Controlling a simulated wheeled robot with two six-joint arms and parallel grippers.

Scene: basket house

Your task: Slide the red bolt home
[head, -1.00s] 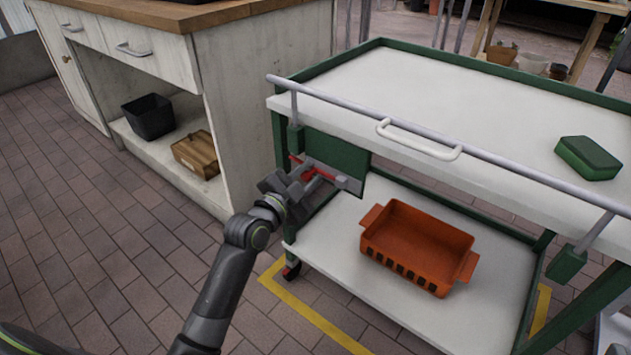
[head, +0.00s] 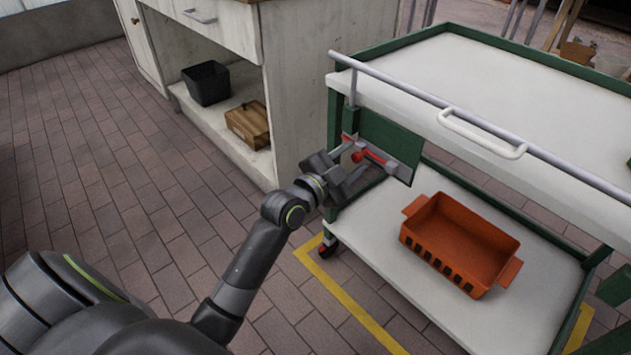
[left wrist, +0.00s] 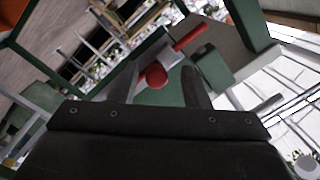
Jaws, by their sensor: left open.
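The red bolt (head: 376,157), a bar with a round knob, lies along a grey bracket (head: 402,172) on the dark green panel (head: 398,138) below the cart's top. In the left wrist view the bolt's red knob (left wrist: 156,77) sits between the finger ends, and a red bar (left wrist: 189,38) shows beyond. My left gripper (head: 356,166) is open just in front of and left of the bolt, with its fingers (left wrist: 160,88) apart. I cannot tell whether a finger touches the knob. The bolt's left end is partly hidden. My right gripper is out of view.
The cart has a grey rail (head: 432,98) and a white handle (head: 483,138) close above the panel. An orange crate (head: 437,247) stands on its lower shelf. A white cabinet (head: 300,80) stands behind at left, holding a black bin (head: 206,84) and a wooden box (head: 248,124). The tiled floor at left is clear.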

